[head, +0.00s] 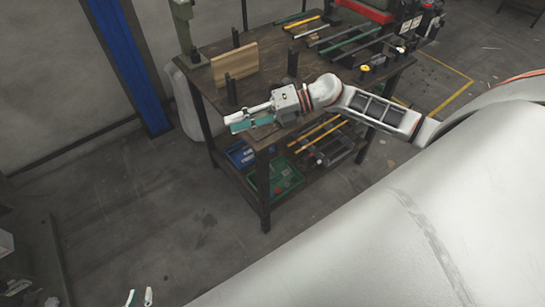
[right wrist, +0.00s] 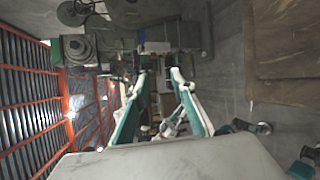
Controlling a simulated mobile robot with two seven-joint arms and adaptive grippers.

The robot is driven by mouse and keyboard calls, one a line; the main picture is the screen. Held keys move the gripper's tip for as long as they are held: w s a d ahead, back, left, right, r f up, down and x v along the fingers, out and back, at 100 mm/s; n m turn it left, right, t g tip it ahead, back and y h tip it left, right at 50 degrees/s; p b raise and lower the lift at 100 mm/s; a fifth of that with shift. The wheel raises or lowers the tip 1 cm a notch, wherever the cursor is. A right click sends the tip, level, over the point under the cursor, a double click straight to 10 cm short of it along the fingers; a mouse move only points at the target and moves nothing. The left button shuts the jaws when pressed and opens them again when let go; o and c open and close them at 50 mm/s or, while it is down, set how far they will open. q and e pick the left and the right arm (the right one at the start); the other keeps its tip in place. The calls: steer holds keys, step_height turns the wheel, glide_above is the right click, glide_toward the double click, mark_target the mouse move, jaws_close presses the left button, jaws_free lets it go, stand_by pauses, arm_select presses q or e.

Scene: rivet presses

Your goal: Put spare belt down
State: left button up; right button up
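My right gripper (head: 232,120) reaches in from the right over the near left corner of the dark workbench (head: 210,50). Its white and teal fingers also show in the right wrist view (right wrist: 160,76); they stand apart, with nothing seen held between them. Only the two fingertips of my left gripper (head: 139,297) show, at the bottom edge of the head view. They are apart, with bare floor between them. I cannot make out a spare belt in either view.
A wooden block (head: 235,62) and several dark upright posts stand on the bench, with rods lying at its back. A blue bin (head: 238,153) and a green bin (head: 275,178) sit on the lower shelf. A blue post (head: 135,65) stands behind.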

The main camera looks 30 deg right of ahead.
steer(key=s+a+f+m+t+y, duration=0.1)
steer(key=s+a+m+t, duration=0.1)
steer(key=a+m+t, duration=0.4)
steer(key=s+d+f+m+h, duration=0.1)
steer(key=s+f+m+h, duration=0.5)
steer(key=s+f+m, duration=0.3)
steer(key=s+d+f+m+g+h, duration=0.1)
steer(key=s+d+f+m+h, duration=0.1)
steer(key=s+f+m+h, duration=0.3)
steer(key=s+f+m, duration=0.4)
steer(key=f+m, duration=0.4)
steer(key=m, duration=0.2)
steer(key=shift+s+d+f+h, duration=0.15)
steer(key=shift+f+h, duration=0.1)
steer(key=shift+h, duration=0.15)
